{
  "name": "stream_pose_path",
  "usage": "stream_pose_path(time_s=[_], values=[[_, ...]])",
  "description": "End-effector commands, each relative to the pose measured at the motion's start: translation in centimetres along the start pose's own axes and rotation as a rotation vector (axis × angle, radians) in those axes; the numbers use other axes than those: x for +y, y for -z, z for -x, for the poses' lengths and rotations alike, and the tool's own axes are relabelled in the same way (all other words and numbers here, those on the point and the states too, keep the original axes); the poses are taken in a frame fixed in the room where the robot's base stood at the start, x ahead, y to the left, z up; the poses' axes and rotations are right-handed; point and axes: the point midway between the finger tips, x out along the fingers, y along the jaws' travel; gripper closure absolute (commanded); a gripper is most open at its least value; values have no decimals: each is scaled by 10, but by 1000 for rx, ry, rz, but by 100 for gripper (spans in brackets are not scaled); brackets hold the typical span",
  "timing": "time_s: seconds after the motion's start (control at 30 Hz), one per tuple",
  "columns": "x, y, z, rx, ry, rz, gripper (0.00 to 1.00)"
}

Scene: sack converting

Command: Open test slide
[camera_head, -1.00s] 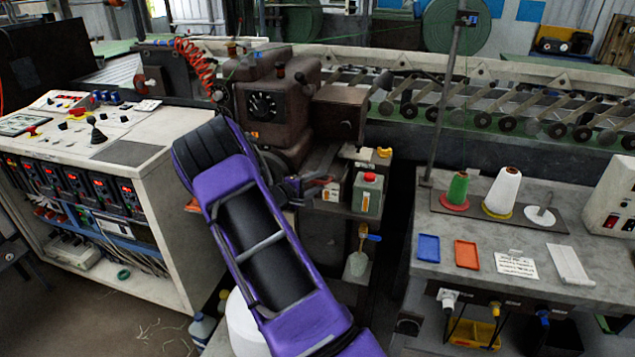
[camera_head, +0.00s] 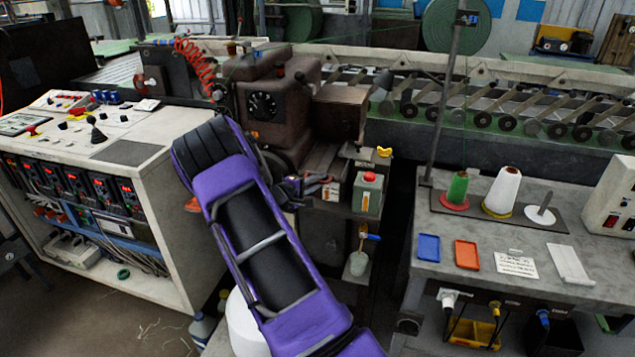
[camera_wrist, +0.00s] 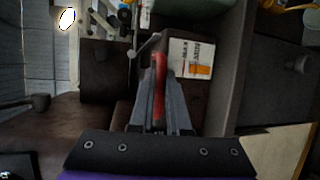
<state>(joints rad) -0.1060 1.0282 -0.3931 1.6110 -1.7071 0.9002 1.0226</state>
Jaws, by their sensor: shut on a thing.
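A slim red handle (camera_wrist: 159,90) stands between the fingers of my gripper (camera_wrist: 160,100) in the wrist view. The fingers are closed on its sides. In the head view my gripper (camera_head: 305,187) is at the front of the brown machine (camera_head: 268,105), with the red handle (camera_head: 318,181) showing at its tip. I take the handle to be the test slide's; the slide itself is mostly hidden, and I cannot tell how far it is open. A white label with an orange mark (camera_wrist: 191,58) is just beyond the fingers.
A green-grey container with a red cap (camera_head: 368,193) stands on a ledge close right of my gripper. A control desk (camera_head: 150,175) is on the left. A grey bench (camera_head: 500,240) with thread cones (camera_head: 502,192) and small trays is on the right.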

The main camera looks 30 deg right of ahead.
Motion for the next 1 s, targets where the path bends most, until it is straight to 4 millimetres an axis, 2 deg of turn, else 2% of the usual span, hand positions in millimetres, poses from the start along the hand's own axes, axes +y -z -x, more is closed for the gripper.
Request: stream_pose_path(time_s=[0.83, 1.0], values=[[1, 0, 0, 0, -2, -1, 100], [-2, -3, 8, 1, -2, -1, 100]])
